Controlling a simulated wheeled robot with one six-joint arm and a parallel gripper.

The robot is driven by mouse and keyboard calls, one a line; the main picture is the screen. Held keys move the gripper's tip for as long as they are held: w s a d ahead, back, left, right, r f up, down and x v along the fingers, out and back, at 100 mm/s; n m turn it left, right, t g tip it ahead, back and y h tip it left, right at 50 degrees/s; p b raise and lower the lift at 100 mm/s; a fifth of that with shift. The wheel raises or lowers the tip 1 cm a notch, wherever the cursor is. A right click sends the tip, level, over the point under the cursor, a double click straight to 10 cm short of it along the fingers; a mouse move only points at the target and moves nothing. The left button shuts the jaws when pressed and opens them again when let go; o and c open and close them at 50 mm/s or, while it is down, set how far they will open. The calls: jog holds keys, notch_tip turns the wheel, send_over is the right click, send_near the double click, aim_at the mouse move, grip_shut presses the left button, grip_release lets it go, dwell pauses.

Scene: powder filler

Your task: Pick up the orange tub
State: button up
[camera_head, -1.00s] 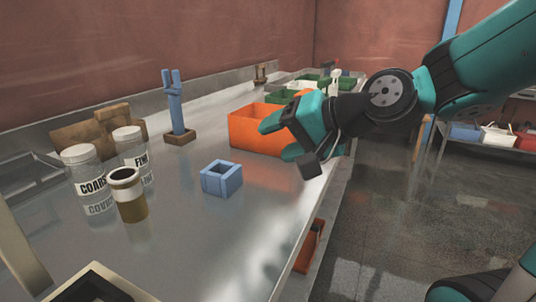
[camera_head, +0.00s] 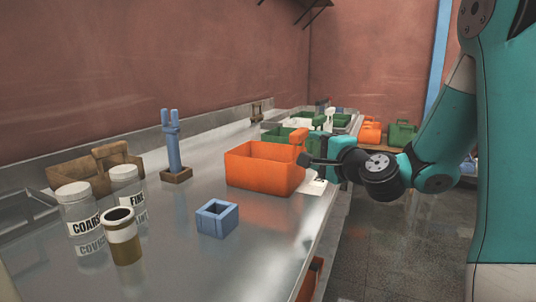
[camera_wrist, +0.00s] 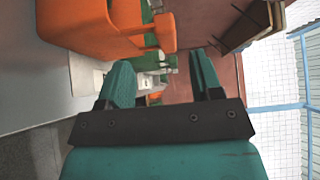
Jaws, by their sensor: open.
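The orange tub (camera_head: 262,178) stands upright on the metal bench, with a raised orange tab (camera_head: 299,139) at its right end. My gripper (camera_head: 318,150) is open and empty just right of the tub, near the bench's right edge. In the wrist view, my gripper's two teal fingers (camera_wrist: 162,82) are spread apart with nothing held between them. The tub (camera_wrist: 85,25) also fills the upper left there, and its tab (camera_wrist: 160,33) lies beyond the left finger. I cannot tell whether a finger touches the tub.
A blue square holder (camera_head: 217,220), a brown-and-white cup (camera_head: 123,240), two labelled jars (camera_head: 78,208) and a blue forked stand (camera_head: 173,150) are on the bench (camera_head: 180,255). Green bins (camera_head: 277,134) stand behind the tub. Open floor lies right of the bench.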

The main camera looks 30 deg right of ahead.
aim_at(292, 136)
jog(key=w+p, duration=0.1)
jog(key=w, duration=0.4)
jog(key=w+p, duration=0.2)
jog(key=w, duration=0.1)
jog(key=w+p, duration=0.1)
jog(key=w, duration=0.1)
jog(key=shift+a+r+p, duration=0.1)
jog(key=shift+r+p, duration=0.25)
jog(key=shift+r, duration=0.05)
jog(key=shift+w+f, duration=0.1)
jog(key=shift+w, duration=0.05)
grip_shut()
